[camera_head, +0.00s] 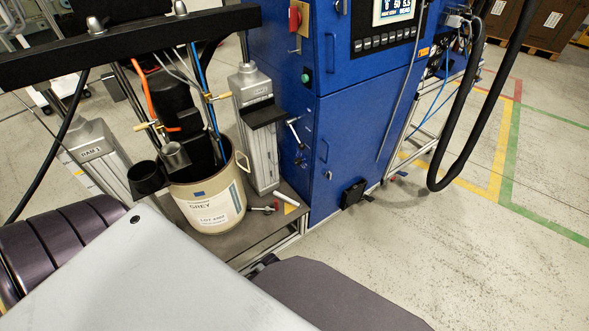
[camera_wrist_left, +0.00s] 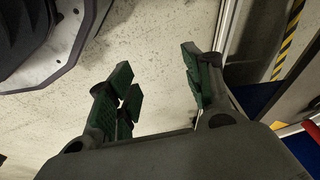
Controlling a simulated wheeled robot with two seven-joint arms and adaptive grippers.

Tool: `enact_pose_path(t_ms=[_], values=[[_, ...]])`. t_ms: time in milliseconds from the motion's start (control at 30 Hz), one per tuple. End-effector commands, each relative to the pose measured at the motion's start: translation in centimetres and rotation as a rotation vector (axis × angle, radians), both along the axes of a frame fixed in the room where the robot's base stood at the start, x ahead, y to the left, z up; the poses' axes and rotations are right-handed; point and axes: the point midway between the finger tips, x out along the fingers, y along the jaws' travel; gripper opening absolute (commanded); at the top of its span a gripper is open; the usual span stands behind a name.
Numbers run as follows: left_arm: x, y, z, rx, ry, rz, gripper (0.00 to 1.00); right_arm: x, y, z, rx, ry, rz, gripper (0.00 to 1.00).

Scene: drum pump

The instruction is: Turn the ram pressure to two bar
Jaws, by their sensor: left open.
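The drum pump stands at the left in the head view, with a cream drum (camera_head: 212,205) labelled GREY under a black pump body (camera_head: 172,100). Two silver ram columns flank it, the left one (camera_head: 92,145) and the right one (camera_head: 250,88). A lever handle (camera_head: 293,133) is beside the right column, at the blue cabinet (camera_head: 345,130). I cannot tell which part sets the ram pressure, and no pressure reading is legible. My left gripper (camera_wrist_left: 157,62) is open and empty in the left wrist view, above the pale floor. My right gripper is not in view.
The cabinet carries a display (camera_head: 391,10), a row of buttons (camera_head: 385,39), a red switch (camera_head: 296,17) and a green button (camera_head: 305,77). Tools (camera_head: 264,209) lie on the platform beside the drum. Black hoses (camera_head: 466,115) hang at the right.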

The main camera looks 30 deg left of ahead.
Motion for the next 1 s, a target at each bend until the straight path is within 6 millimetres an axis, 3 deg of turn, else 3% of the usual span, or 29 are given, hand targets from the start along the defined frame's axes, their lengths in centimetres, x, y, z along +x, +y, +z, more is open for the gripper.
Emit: enact_pose_path(t_ms=[233,567,767,1000], values=[[2.4,0.0,3.1,0.01,-0.04,-0.016,0.51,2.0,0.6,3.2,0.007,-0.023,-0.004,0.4],[5.2,1.4,7.9,0.066,-0.127,-0.082,0.51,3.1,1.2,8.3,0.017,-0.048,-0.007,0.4],[7.3,3.6,10.8,0.157,-0.222,-0.173,0.51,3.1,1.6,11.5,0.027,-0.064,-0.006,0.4],[11.4,8.4,14.5,0.399,-0.391,-0.391,0.51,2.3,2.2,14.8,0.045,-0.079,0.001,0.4]])
